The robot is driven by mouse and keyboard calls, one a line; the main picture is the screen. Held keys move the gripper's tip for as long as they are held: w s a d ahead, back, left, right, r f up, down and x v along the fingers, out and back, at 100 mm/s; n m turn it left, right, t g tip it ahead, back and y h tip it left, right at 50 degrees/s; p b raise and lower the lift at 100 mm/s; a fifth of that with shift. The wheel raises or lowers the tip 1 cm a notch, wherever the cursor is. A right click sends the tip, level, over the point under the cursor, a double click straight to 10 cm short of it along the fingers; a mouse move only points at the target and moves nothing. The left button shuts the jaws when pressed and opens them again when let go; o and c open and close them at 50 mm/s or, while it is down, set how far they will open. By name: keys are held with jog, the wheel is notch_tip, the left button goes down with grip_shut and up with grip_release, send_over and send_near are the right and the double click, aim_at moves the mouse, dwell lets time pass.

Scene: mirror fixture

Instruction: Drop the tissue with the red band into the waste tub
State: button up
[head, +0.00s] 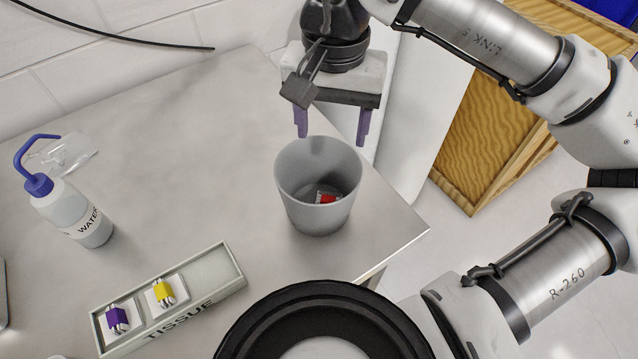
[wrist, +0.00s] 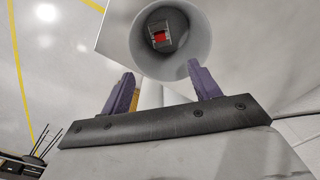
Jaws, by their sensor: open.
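The tissue with the red band (head: 326,197) lies inside the grey waste tub (head: 301,213), low down near its bottom. The wrist view also shows the red-banded tissue (wrist: 159,37) inside the round tub (wrist: 199,52). My gripper (head: 332,141) is above and behind the tub's far rim, with its two purple fingers apart and nothing between them. The open fingers also show in the wrist view (wrist: 160,82). The tub stands upright near the right corner of the table.
A tray marked TISSUE (head: 219,272) at the front left holds a purple-banded tissue (head: 117,319) and a yellow-banded tissue (head: 165,293). A water wash bottle (head: 73,214) stands at the left. The table (head: 190,170) between bottle and tub is clear. A wooden cabinet (head: 487,135) stands beyond the table.

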notch_tip(320, 180, up, 14)
jog(key=shift+f+b, duration=0.15)
jog(key=shift+b, duration=0.15)
dwell(0.5)
